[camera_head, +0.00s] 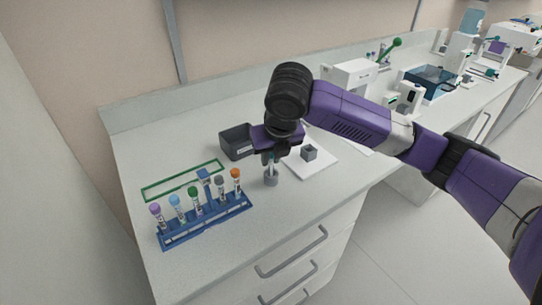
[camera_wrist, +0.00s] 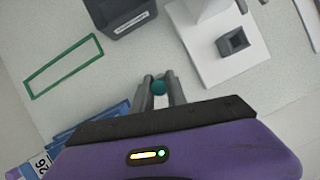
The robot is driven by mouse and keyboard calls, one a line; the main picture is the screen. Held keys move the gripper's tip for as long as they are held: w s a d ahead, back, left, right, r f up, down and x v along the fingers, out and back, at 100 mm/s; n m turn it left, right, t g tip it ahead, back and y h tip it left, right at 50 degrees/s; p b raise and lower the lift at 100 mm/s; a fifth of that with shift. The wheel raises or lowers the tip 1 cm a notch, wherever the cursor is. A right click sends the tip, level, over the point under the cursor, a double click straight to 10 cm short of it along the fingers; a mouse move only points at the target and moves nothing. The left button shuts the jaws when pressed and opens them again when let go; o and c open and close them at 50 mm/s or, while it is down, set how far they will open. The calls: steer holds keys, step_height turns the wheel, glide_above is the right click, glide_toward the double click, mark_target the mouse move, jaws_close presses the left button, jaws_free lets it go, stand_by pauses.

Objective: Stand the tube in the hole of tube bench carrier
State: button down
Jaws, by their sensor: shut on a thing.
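My gripper (camera_head: 269,160) is shut on a tube with a teal cap (camera_wrist: 158,87). The cap shows between the two grey fingers in the wrist view. In the head view the tube (camera_head: 271,168) hangs upright below my gripper, mostly covered by the fingers.
A blue rack (camera_head: 207,222) with several capped tubes stands at left. A green rectangular frame (camera_head: 183,180) lies behind it. A dark grey bin (camera_head: 236,142) is behind my gripper. A white plate (camera_head: 318,168) with a grey holed block (camera_head: 309,152) is at right.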

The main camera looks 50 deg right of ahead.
steer(key=c, duration=1.3)
jaws_free()
steer(key=shift+o, duration=0.2)
steer(key=shift+r, duration=0.1)
steer(key=v, duration=0.7)
steer(key=shift+r, duration=0.3)
steer(key=shift+s, duration=0.1)
